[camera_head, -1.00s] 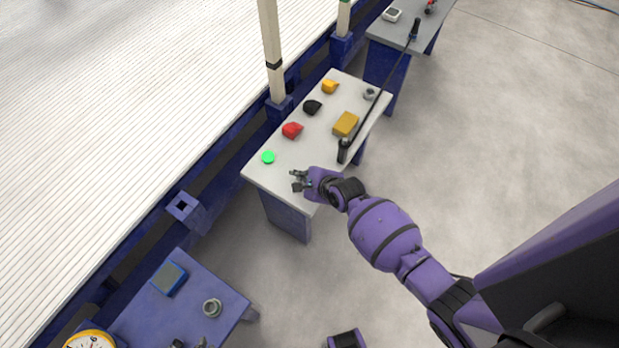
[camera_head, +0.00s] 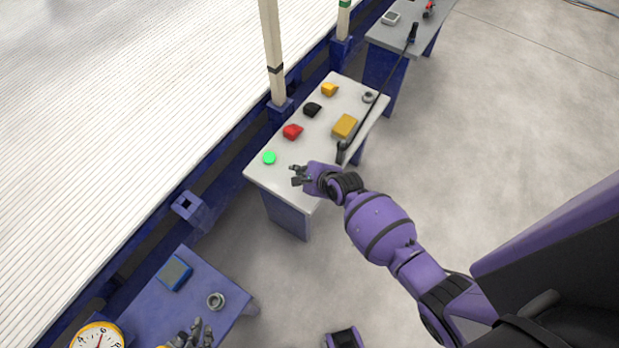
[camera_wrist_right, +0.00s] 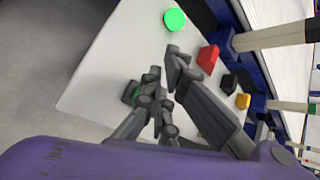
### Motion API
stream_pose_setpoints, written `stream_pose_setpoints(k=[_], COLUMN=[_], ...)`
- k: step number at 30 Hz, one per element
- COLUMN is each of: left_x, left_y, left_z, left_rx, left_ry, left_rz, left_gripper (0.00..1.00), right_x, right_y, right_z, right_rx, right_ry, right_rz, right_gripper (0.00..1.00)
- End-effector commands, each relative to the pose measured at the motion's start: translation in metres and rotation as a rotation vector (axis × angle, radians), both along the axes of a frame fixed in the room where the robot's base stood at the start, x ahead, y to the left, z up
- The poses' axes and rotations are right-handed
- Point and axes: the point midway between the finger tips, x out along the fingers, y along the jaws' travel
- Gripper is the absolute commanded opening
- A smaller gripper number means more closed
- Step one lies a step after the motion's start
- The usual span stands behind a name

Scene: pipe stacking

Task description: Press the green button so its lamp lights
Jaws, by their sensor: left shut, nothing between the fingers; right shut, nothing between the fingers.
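The green button (camera_head: 269,157) is a bright round disc near the near-left corner of the white-topped table (camera_head: 290,182). It also shows at the top of the right wrist view (camera_wrist_right: 174,19). I cannot tell whether a separate lamp is lit. My right gripper (camera_head: 298,176) is shut and empty above this table, to the right of and slightly below the button in the head view, apart from it. Its fingers (camera_wrist_right: 165,95) show in the right wrist view. My left gripper (camera_head: 191,334) is shut and empty at the bottom edge of the head view, partly cut off.
On the white table are a red piece (camera_head: 292,132), a black piece (camera_head: 312,109), a yellow piece (camera_head: 329,89), an ochre block (camera_head: 345,125) and a black-handled bar (camera_head: 372,108). A blue table (camera_head: 140,305) holds a ring (camera_head: 215,301). A dial (camera_head: 98,338) stands nearby.

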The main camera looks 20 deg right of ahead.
Motion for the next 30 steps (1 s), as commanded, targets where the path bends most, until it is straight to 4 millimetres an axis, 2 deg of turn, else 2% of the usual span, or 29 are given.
stream_pose_setpoints(k=[1, 18, 30], left_x=[0.005, 0.035, 0.036], left_y=[0.0, 0.0, 0.0], left_z=[0.009, 0.055, 0.057], left_rx=[0.0, 0.0, 0.0], left_ry=[-0.013, -0.085, -0.088], left_rz=[0.0, 0.0, 0.0], left_gripper=[0.0, 0.0, 0.0], right_x=[0.002, 0.001, -0.001], right_y=[0.0, 0.0, 0.0], right_z=[0.008, 0.041, 0.041], right_rx=[0.001, 0.002, 0.0], right_ry=[-0.003, -0.001, 0.002], right_rz=[-0.001, -0.001, 0.0], right_gripper=[0.0, 0.0, 0.0])
